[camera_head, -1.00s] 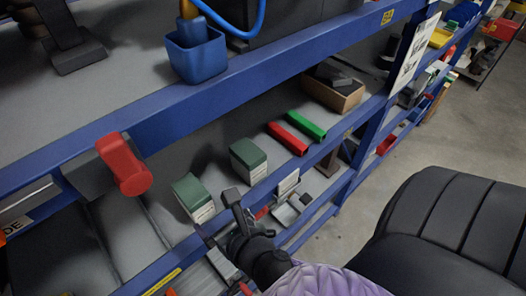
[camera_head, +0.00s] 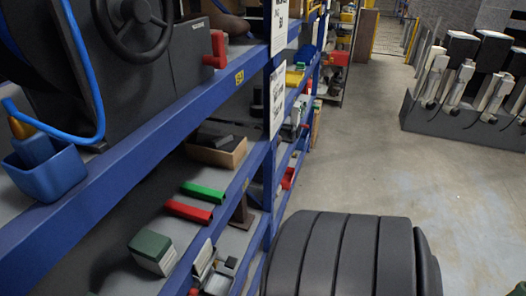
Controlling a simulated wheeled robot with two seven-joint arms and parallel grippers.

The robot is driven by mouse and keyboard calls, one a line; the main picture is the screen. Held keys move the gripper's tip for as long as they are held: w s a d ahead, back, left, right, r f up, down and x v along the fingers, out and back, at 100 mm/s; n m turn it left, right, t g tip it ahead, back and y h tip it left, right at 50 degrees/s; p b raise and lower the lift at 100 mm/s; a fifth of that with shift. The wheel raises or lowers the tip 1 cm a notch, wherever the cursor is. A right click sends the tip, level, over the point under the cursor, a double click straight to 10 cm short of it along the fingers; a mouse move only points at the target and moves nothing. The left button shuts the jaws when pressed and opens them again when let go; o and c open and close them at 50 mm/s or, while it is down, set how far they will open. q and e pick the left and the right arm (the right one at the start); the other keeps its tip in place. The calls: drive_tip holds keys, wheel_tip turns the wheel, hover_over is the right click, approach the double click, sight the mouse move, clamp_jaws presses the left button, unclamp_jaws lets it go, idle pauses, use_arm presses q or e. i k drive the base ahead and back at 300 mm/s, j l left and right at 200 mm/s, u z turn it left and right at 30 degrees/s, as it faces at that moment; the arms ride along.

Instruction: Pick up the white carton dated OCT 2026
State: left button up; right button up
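No carton with a readable OCT 2026 date shows. A box with a green top and white lower sides (camera_head: 152,252) sits on the lower shelf at the bottom left; any print on it is too small to read. A small white upright piece (camera_head: 203,257) stands to its right, partly cut off by the shelf edge. Neither of my grippers is in view.
A blue-framed shelf (camera_head: 165,105) runs along the left. It holds a blue bin (camera_head: 45,172), a cardboard box (camera_head: 217,150), a green bar (camera_head: 203,192) and a red bar (camera_head: 188,212). A black ribbed form (camera_head: 350,255) fills the bottom centre. Open floor (camera_head: 350,150) lies beyond.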

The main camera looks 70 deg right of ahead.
sight(156, 252)
drive_tip(key=z, duration=1.15)
